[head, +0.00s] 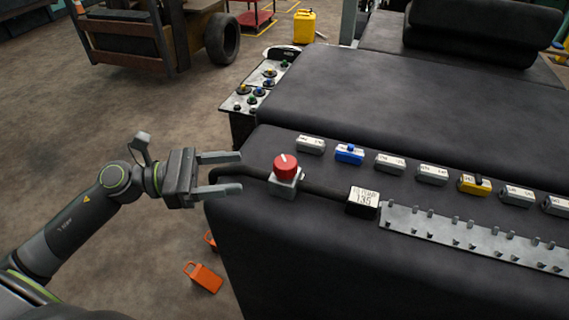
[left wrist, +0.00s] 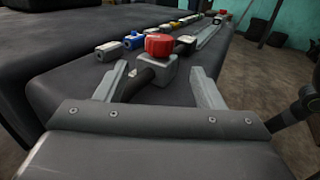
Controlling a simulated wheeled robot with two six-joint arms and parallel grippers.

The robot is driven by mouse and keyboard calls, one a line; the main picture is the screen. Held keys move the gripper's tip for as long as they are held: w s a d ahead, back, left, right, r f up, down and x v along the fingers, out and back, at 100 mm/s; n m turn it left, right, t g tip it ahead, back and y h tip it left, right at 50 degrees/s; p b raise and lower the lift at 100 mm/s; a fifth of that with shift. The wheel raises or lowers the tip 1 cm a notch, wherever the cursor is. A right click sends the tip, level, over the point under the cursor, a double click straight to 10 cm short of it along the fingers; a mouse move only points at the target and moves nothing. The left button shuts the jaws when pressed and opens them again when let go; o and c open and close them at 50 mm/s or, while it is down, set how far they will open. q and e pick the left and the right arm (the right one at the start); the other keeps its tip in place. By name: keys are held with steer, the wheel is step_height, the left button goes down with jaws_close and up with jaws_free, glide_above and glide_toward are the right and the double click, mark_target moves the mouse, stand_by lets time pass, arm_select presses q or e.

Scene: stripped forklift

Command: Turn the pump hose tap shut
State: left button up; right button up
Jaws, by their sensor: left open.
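The hose tap has a red round knob (head: 286,166) with a white mark, on a grey block (head: 285,184) in line with a dark hose (head: 325,190). It sits near the front left corner of the dark bench. My left gripper (head: 241,172) is open and empty, just left of the tap, its fingers pointing toward it. In the left wrist view the red knob (left wrist: 159,44) stands ahead, between and beyond the two fingertips, apart from them. My right gripper is not in view.
A label block (head: 363,201) sits on the hose, beside a grey toothed rail (head: 470,236). Several small grey, blue and yellow blocks line the bench behind. A control panel (head: 262,88) stands at the far left corner. Orange tags (head: 203,277) lie on the floor.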

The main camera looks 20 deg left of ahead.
mark_target(285, 167)
arm_select(q)
steer(key=p+x, duration=0.3)
steer(key=x, duration=0.5)
steer(key=shift+w+d+r+p, duration=0.15)
steer(key=shift+r+p, duration=0.05)
steer(key=shift+p, duration=0.15)
steer(key=shift+p+x, duration=0.45)
steer(key=shift+x, duration=0.85)
steer(key=shift+f, duration=0.2)
steer(key=c, duration=1)
steer(key=shift+o, duration=0.2)
steer(key=shift+f+b, duration=0.15)
steer(key=shift+b, duration=0.4)
steer(key=m+g+h+b, duration=0.1)
steer(key=m+g+b, duration=0.2)
steer(key=b, duration=0.5)
steer(key=m+g+b, duration=0.3)
steer(key=g+b, duration=0.3)
steer(key=b, duration=0.1)
steer(key=shift+f+m+g+h+b, duration=0.1)
steer(key=shift+m+g+h+b, duration=0.2)
steer(key=shift+h+b, duration=0.1)
steer(key=shift+r+m+g+b, duration=0.25)
steer(key=shift+m+g+b, duration=0.25)
steer(key=shift+g+b, duration=0.5)
steer(key=o, duration=1)
steer(key=shift+c, duration=0.2)
